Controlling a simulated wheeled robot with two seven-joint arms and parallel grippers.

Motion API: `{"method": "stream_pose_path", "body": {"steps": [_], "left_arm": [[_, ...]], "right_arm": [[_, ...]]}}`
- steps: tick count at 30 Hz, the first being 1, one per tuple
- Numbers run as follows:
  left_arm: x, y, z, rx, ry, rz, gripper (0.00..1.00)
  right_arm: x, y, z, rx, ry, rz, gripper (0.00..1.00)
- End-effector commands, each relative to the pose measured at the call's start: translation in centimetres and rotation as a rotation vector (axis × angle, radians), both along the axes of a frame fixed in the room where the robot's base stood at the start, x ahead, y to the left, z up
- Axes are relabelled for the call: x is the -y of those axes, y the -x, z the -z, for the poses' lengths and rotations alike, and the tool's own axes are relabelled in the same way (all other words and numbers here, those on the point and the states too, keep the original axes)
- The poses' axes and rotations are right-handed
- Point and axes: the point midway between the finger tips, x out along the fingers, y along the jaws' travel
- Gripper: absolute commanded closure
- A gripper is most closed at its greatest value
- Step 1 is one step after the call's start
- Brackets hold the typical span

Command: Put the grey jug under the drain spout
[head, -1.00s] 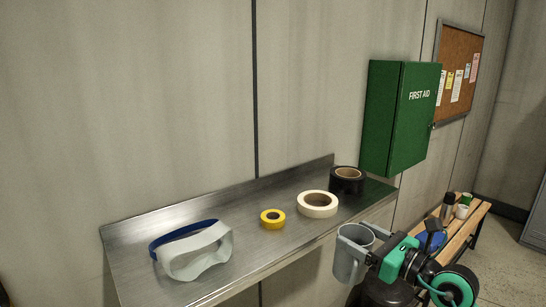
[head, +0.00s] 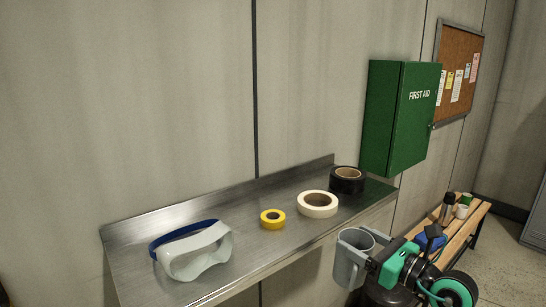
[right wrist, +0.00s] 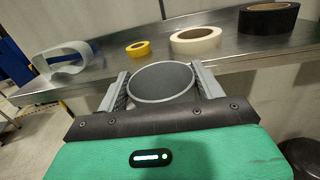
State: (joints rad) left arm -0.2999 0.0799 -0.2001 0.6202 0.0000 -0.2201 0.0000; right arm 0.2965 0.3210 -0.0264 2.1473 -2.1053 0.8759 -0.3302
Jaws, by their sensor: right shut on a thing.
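The grey jug (head: 350,262) is upright, clear of the steel shelf's front right edge, held by my right gripper (head: 368,252). In the right wrist view the jug (right wrist: 162,82) shows its round rim and dark inside between the two fingers of my right gripper (right wrist: 161,88), which is shut on it. No drain spout shows in either view. My left gripper is not in view.
The steel shelf (head: 255,252) bears goggles (head: 200,258), yellow tape (head: 272,219), cream tape (head: 318,204) and black tape (head: 347,180). A green first aid box (head: 400,120) hangs above its right end. A wooden bench (head: 478,217) with small items stands at right.

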Motion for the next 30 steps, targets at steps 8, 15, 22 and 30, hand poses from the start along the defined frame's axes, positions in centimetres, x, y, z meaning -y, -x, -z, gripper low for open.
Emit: {"method": "stream_pose_path", "body": {"steps": [8, 15, 22, 30], "left_arm": [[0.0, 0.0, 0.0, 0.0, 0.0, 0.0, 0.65], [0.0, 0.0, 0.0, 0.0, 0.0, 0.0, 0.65], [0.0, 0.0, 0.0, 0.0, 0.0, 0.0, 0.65], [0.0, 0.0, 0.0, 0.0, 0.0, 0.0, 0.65]], "right_arm": [[0.9, 3.1, 8.0, -0.007, -0.007, 0.074, 0.74], [1.8, 6.5, 13.6, -0.008, 0.003, 0.149, 0.74], [2.5, 8.9, 16.5, -0.008, 0.016, 0.199, 0.74], [2.7, 9.6, 17.1, -0.007, 0.02, 0.212, 0.74]]}}
